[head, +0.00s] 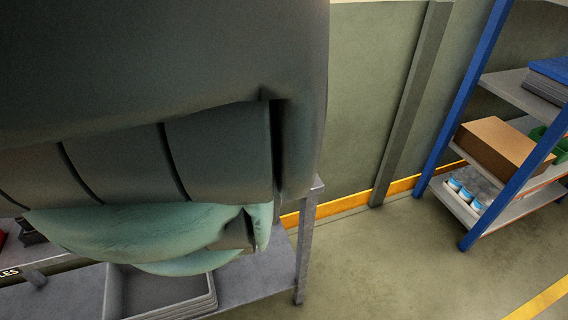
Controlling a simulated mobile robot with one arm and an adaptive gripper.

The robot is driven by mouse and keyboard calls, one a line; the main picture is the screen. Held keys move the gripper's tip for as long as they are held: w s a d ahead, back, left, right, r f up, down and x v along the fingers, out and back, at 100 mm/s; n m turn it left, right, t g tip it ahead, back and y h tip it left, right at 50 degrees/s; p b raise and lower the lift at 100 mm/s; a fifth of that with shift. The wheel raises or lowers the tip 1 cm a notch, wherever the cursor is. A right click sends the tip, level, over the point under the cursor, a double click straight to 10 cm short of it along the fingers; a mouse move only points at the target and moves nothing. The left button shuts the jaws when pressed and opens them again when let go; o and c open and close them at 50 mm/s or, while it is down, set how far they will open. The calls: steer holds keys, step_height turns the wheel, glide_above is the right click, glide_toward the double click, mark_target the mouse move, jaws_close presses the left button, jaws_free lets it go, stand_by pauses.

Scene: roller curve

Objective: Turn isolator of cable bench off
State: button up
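A grey bench (262,284) stands at the lower left, with a leg at its right end. A dark label ending in "LES" (10,272) shows at the left edge; the rest of the word is cut off. No isolator can be made out. A small red thing (2,240) and a dark thing (30,232) show at the left edge, too cut off to identify. A large dark grey shape with teal folds below it fills the upper left, very close, and hides much of the bench; I cannot tell what it is. My gripper is not recognisable in view.
A grey tray (207,304) is on the bench. Between bench and rack, the floor (390,255) is clear, with a yellow line (540,299).

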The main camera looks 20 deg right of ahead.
steer(key=c, duration=1.2)
